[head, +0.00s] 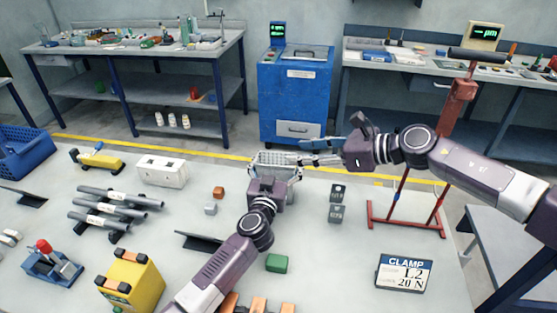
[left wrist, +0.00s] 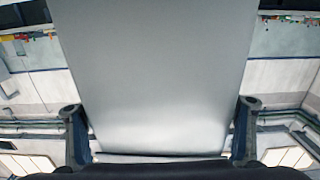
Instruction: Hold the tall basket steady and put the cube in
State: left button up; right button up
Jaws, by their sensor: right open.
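A pale grey basket (head: 268,159) stands on the far part of the table in the head view. My left gripper (head: 273,176) is directly in front of it and covers its lower part. In the left wrist view a broad plain grey surface fills the space between my left gripper's two fingers (left wrist: 160,135), which are spread with narrow gaps beside it. My right gripper (head: 302,154) is open at the basket's right side; I cannot tell whether it touches. An orange-brown cube (head: 218,192) and a light grey cube (head: 210,208) lie left of the basket.
Grey tubes (head: 115,205), a white box (head: 161,171) and a yellow block (head: 131,283) are at the left.

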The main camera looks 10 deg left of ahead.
pick_arm(q)
jog(key=o, duration=0.4)
